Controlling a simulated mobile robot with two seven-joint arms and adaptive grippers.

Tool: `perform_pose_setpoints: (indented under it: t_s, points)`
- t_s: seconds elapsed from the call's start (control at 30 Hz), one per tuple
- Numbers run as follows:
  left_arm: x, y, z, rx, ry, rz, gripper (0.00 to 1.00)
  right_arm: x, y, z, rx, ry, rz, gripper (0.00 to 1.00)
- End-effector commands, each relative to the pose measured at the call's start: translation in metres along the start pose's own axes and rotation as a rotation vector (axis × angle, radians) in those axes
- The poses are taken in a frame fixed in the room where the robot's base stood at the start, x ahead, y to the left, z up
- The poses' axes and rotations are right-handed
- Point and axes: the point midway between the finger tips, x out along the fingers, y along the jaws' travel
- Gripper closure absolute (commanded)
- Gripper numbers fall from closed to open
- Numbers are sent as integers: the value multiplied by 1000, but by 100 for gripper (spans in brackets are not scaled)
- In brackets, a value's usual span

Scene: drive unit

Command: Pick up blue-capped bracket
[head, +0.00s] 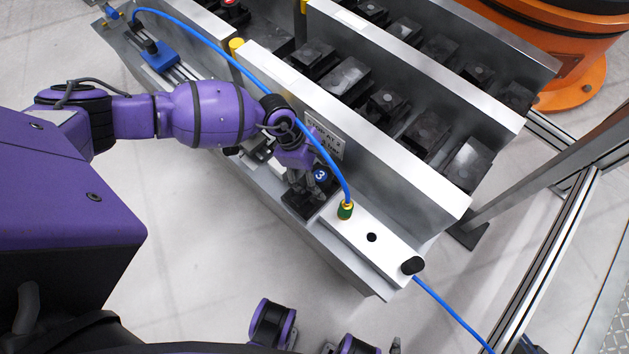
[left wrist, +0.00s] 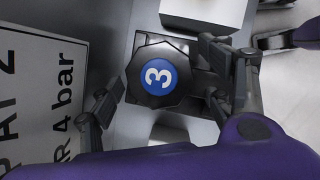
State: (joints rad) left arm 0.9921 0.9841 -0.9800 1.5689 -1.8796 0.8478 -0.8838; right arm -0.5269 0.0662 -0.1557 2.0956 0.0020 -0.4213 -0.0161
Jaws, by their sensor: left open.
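The blue-capped bracket (head: 320,174) is a black block with a round blue cap marked 3. It stands on the grey ledge (head: 345,272) at the front of the metal unit. The cap (left wrist: 158,76) shows clearly in the left wrist view. My left gripper (head: 304,184) is over the bracket, with its dark fingers open. In the left wrist view the fingers of the left gripper (left wrist: 165,85) stand on either side of the bracket's black top. I cannot tell whether they touch it.
A white block (head: 368,238) with a green fitting and a blue hose stands just right of the bracket. The hose arches above my left arm. A sign panel (head: 325,140) is on the wall behind. A blue part (head: 159,56) sits on a rail at upper left.

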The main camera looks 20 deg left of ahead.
Motion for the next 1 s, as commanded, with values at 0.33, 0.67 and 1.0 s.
perform_pose_setpoints:
  t_s: [0.33, 0.67, 1.0]
  points:
    - [-1, 0, 0, -1, 0, 0, 60, 0, 0, 0, -1, -1, 1, 60]
    - [-1, 0, 0, -1, -1, 1, 100, 0, 1, 1, -1, -1, 1, 60]
    - [-4, 2, 3, 0, -4, 4, 100, -1, 1, 0, -1, -1, 1, 60]
